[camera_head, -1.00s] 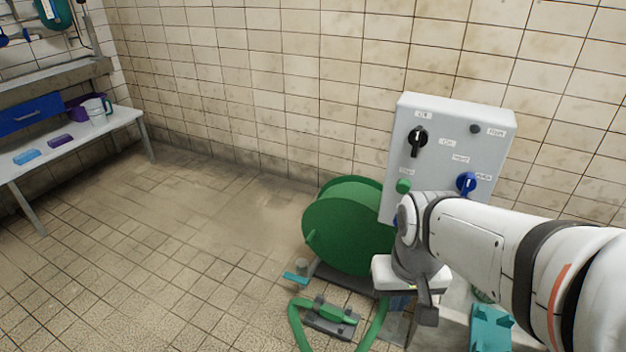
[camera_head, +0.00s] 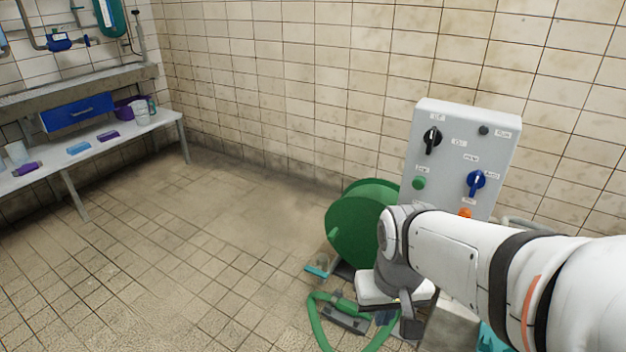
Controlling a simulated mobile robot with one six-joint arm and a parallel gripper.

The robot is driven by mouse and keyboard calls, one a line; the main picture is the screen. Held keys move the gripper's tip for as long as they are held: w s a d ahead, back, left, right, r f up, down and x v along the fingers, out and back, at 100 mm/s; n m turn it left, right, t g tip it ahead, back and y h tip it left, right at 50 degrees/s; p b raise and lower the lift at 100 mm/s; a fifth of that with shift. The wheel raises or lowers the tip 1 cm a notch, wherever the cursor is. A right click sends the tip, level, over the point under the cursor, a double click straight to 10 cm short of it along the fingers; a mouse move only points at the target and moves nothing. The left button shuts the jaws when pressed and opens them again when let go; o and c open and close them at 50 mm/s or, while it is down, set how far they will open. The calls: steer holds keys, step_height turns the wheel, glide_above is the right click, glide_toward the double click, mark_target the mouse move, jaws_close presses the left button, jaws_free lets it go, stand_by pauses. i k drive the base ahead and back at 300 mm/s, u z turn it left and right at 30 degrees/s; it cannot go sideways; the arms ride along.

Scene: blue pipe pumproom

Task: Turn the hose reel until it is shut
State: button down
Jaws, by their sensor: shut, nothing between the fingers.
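The green hose reel (camera_head: 355,226) stands on the floor against the tiled wall, right of the middle. Its round side faces me, and a small green knob shows near its left edge. A green hose (camera_head: 318,318) curves over the floor in front of it. My arm comes in from the right and covers the reel's right and lower part. My gripper (camera_head: 408,328) hangs at the arm's end, pointing down, in front of the reel. It is shut and empty. I cannot tell how far it is from the reel in depth.
A grey control box (camera_head: 465,150) with knobs and buttons stands behind my arm. A teal-handled item (camera_head: 318,268) lies by the reel. The floor at centre left is clear.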

mark_target(351, 222)
steer(key=z, duration=0.05)
steer(key=i, duration=1)
steer(key=u, duration=0.05)
